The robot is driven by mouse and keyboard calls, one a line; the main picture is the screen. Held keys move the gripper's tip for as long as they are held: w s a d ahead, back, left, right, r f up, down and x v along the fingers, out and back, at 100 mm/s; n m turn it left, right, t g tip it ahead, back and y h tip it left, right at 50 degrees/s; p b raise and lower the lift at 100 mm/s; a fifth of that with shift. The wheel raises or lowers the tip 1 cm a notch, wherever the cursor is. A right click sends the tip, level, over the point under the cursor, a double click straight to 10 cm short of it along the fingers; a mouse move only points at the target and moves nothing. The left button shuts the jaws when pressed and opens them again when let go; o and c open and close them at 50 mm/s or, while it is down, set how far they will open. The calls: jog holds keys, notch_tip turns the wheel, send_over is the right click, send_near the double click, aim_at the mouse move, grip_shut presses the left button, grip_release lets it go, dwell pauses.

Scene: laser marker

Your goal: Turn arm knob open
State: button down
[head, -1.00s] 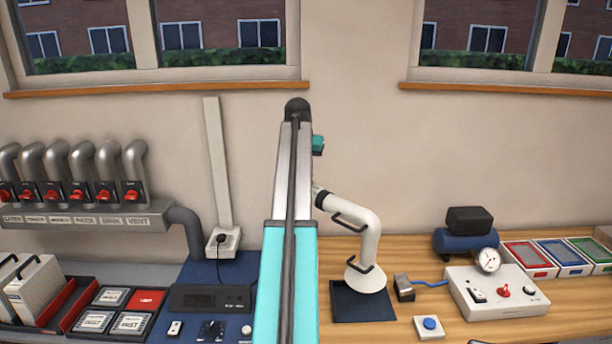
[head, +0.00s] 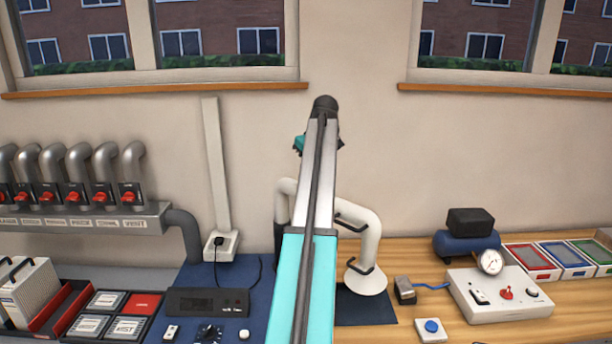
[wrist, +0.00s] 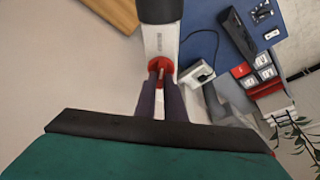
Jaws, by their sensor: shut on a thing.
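The white extraction arm (head: 367,230) stands on a dark square base and bends left behind my own arm. Its far end comes out on the left as a white elbow (head: 286,187) with a dark lower part. In the wrist view a red knob (wrist: 159,66) sits on the white tube (wrist: 160,42) below a black section. My gripper (wrist: 160,78) is shut on the red knob, one dark finger on each side. The knob's exact angle is hard to read. In the head view the knob and fingers are hidden behind my arm.
Left are several grey pipes (head: 105,165) with red handles, a black control box (head: 207,301) on a blue mat and a tray of tiles. Right are a white panel with a gauge (head: 489,262), a blue button (head: 431,326) and coloured trays (head: 530,261).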

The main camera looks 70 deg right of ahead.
jog(key=shift+s+n+y+b, duration=0.1)
jog(key=shift+n+y+b, duration=0.25)
jog(key=shift+n, duration=0.75)
jog(key=c, duration=1.8)
grip_release()
jog(key=shift+c, duration=0.2)
jog(key=shift+r, duration=0.1)
jog(key=b+v, duration=0.2)
jog(key=v, duration=1.1)
jog(key=shift+s+r+b, duration=0.2)
jog(key=shift+s+b, duration=0.15)
